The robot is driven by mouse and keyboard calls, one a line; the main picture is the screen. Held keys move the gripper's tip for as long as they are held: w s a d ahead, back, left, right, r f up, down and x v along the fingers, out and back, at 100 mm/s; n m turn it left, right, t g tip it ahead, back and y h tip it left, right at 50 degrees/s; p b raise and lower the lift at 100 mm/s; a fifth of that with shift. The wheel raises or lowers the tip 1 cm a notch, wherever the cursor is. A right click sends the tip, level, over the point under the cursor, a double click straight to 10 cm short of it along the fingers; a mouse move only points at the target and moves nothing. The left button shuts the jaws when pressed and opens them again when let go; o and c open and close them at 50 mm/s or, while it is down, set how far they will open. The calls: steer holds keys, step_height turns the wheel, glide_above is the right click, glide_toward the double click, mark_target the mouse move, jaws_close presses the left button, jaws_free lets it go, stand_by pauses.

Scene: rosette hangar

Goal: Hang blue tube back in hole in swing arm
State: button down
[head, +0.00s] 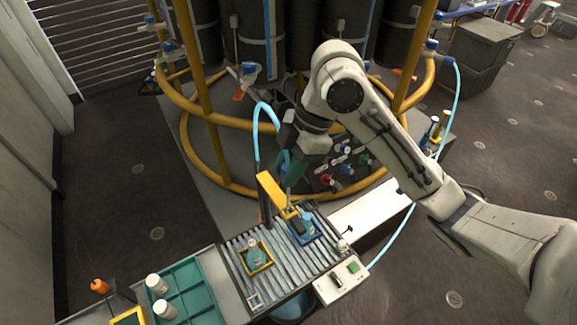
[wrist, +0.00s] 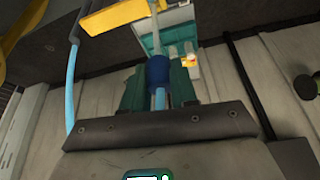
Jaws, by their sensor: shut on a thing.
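The blue tube (head: 256,135) arches up in the head view and comes down to my gripper (head: 290,172). In the wrist view, the teal fingers of my gripper (wrist: 158,88) are shut on the tube's dark blue collar (wrist: 158,71). A light blue length of the tube (wrist: 72,90) also hangs at the left there. The yellow swing arm (head: 270,188) stands over the roller conveyor, just below and left of my gripper. It shows at the top of the wrist view (wrist: 115,18), beyond the fingers. Its hole cannot be made out.
A teal tray (head: 190,290) with white-capped bottles stands left. A control box (head: 340,284) is at the conveyor's right. Yellow frame rails (head: 205,115) rise behind.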

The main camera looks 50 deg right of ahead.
steer(key=shift+f, duration=0.15)
steer(key=shift+f+b, duration=0.9)
steer(key=shift+f, duration=0.1)
steer(key=b, duration=0.4)
glide_above(288, 208)
steer(key=shift+w+d+f, duration=0.1)
steer(key=shift+f, duration=1)
steer(key=shift+d+f, duration=0.1)
steer(key=shift+f, duration=1.05)
steer(key=shift+f+b, duration=2.05)
steer(key=shift+f, duration=0.3)
steer(key=c, duration=0.8)
jaws_free()
steer(key=shift+f, duration=0.1)
